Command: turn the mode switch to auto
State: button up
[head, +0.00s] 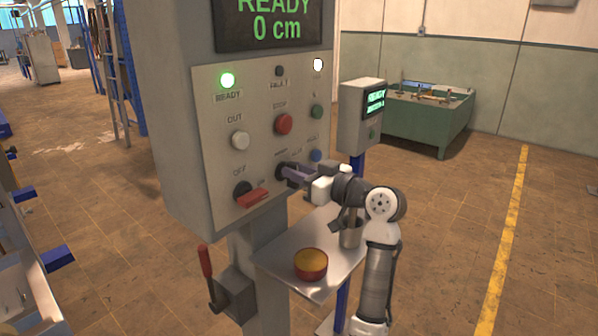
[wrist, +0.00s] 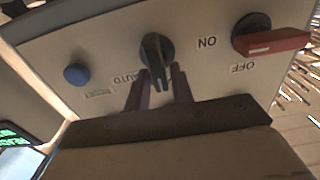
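The mode switch (wrist: 155,48) is a black knob with a raised grip on the grey panel, in the middle of the wrist view. The AUTO label (wrist: 127,78) is beside it, at its lower left there. In the head view the mode switch (head: 280,171) is at the panel's lower right, partly hidden by my gripper (head: 293,174). In the wrist view my gripper's two dark fingers (wrist: 159,72) stand on either side of the knob's grip, with small gaps visible. Whether either finger touches it is not clear.
A red-handled off/on switch (head: 250,196) sits left of the mode switch, and a blue button (head: 316,156) sits above right. A green lamp (head: 227,80) is lit under the display reading READY 0 cm.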

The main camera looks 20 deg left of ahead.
grip_shut()
jog(key=shift+m, duration=0.3)
jog(key=m+p, duration=0.2)
jog(key=m, duration=0.1)
jog(key=w+m+p, duration=0.1)
jog(key=m+p, duration=0.1)
jog(key=m, duration=0.2)
jog(key=m+p, duration=0.2)
jog(key=m, duration=0.2)
jog(key=shift+w+d+f, duration=0.15)
jog(key=shift+d+f, duration=0.1)
jog(key=shift+f, duration=0.05)
jog(key=shift+f+m, duration=0.1)
jog(key=shift+m, duration=0.2)
jog(key=shift+o, duration=1.7)
grip_release()
